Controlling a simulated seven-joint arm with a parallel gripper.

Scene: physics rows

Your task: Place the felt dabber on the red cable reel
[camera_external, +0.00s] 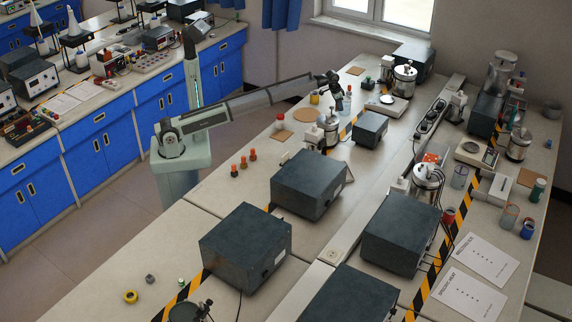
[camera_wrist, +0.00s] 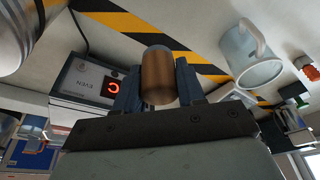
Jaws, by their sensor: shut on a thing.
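My gripper (camera_wrist: 158,85) is shut on a brown cylinder with a grey end, most likely the felt dabber (camera_wrist: 158,78). The fingers press on its two sides in the wrist view. In the external view my gripper (camera_external: 337,99) is above the far part of the near bench, by the striped tape; the held thing is too small there to make out clearly. I cannot tell for sure which thing is the red cable reel.
A dark box (camera_external: 370,128) and a metal pot (camera_external: 328,129) stand close to my gripper. A white mug (camera_wrist: 250,57) and an instrument with a red display (camera_wrist: 85,85) show in the wrist view. Several orange-topped items (camera_external: 243,162) are farther left. Bare bench lies around them.

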